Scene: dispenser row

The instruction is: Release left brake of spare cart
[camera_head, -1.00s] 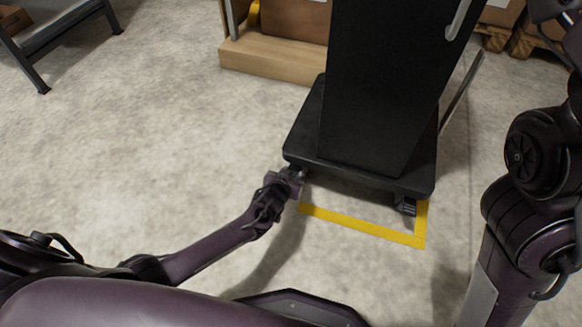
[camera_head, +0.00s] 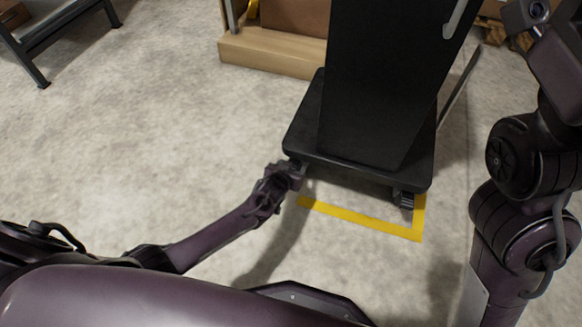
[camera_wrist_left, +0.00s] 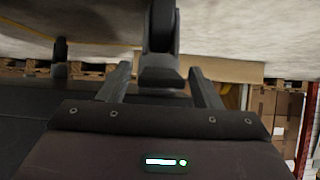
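The spare cart is a tall black cart on a flat black base (camera_head: 310,130), standing upright in the head view. Its left caster is mostly hidden by my left gripper (camera_head: 293,174), which is at the base's near left corner. In the left wrist view, a dark caster wheel (camera_wrist_left: 160,25) shows with its grey brake pedal (camera_wrist_left: 165,76) below it in the picture. The two fingers of my left gripper (camera_wrist_left: 162,90) are apart, one on each side of the pedal, with gaps visible. The right caster (camera_head: 404,199) is under the near right corner. My right gripper is out of view.
Yellow floor tape (camera_head: 360,219) runs in front of the cart. A wooden platform (camera_head: 270,55) with a box stands behind it, and a dark metal frame (camera_head: 55,35) is at the far left. The floor left of the cart is clear.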

